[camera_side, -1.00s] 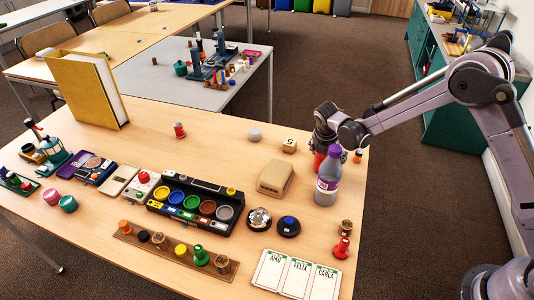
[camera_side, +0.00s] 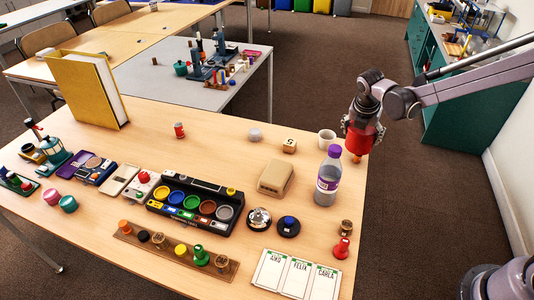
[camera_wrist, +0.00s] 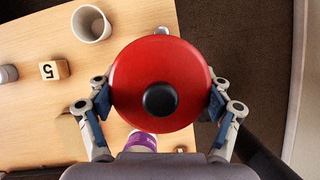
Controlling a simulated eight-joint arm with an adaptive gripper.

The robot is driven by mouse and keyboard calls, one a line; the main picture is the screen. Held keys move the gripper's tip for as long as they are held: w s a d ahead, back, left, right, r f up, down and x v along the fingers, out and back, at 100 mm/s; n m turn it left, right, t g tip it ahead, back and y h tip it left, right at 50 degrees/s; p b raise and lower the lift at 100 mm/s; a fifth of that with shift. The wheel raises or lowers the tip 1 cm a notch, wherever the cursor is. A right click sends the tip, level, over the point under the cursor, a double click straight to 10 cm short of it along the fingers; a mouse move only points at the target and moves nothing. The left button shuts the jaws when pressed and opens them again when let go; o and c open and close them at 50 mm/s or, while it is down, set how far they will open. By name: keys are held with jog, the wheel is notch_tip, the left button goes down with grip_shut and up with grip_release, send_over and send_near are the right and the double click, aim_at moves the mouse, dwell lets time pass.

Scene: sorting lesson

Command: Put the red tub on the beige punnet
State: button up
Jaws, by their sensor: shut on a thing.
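The red tub (camera_side: 361,138) is round, with a black knob on its lid, which shows from above in the wrist view (camera_wrist: 135,70). My gripper (camera_side: 362,130) is shut on it, with a finger on each side (camera_wrist: 158,100). It holds the tub in the air near the table's right edge, right of the purple-capped bottle. What looks like the beige punnet (camera_side: 275,179), a low beige box with sloping sides, sits on the table left of the bottle. My gripper is apart from it, up and to its right. My gripper mostly hides that area in the wrist view.
The bottle (camera_side: 327,180) stands upright between the beige punnet and my gripper. A white cup (camera_side: 327,137) and a numbered wooden block (camera_side: 289,146) stand behind. A bell (camera_side: 259,218), a dark round piece (camera_side: 288,227) and a black tray (camera_side: 178,212) lie in front and left.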

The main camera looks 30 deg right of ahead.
jog(key=w+a+r+n, duration=0.1)
jog(key=w+a+r, duration=0.1)
jog(key=a, duration=0.5)
jog(key=w+a+r+n, duration=0.1)
jog(key=w+a+r, duration=0.1)
jog(key=a, duration=0.4)
send_over(279, 167)
jog(key=s+a, duration=0.1)
jog(key=s, duration=0.1)
jog(key=shift+t, duration=0.3)
jog(key=f, duration=0.6)
jog(key=shift+w+a+f, duration=0.1)
jog(key=shift+w+f, duration=0.05)
jog(key=shift+w, duration=0.1)
jog(key=shift+a+f, duration=0.25)
jog(key=shift+f, duration=1.95)
jog(key=o, duration=1.5)
jog(key=shift+f, duration=0.15)
jog(key=shift+o, duration=0.2)
